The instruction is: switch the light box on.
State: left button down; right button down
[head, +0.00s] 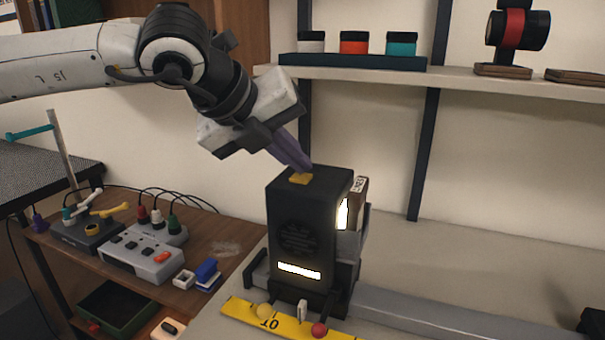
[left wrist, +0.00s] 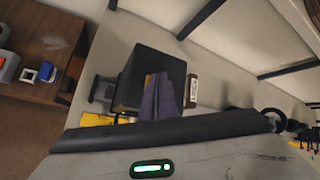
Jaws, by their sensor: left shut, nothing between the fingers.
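The light box (head: 298,235) is a black upright box on the bench. Its front slot and its right-side opening glow bright. A yellow button (head: 301,178) sits on its top. My left gripper (head: 306,167) is shut and empty, its purple fingertips pointing down at the button and appearing to touch it. My right gripper is not in view.
A yellow ruler strip (head: 285,321) with small knobs lies in front of the box. A grey rail (head: 420,312) runs right along the bench. A side table at left holds a grey switch unit (head: 140,255) with cables. A shelf (head: 450,80) hangs above.

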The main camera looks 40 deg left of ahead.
aim_at(298, 179)
pick_arm(q)
jog(key=shift+r, duration=0.45)
notch_tip(298, 179, up, 6)
jog(key=p, duration=0.2)
dwell(0.4)
jog(key=shift+d, duration=0.15)
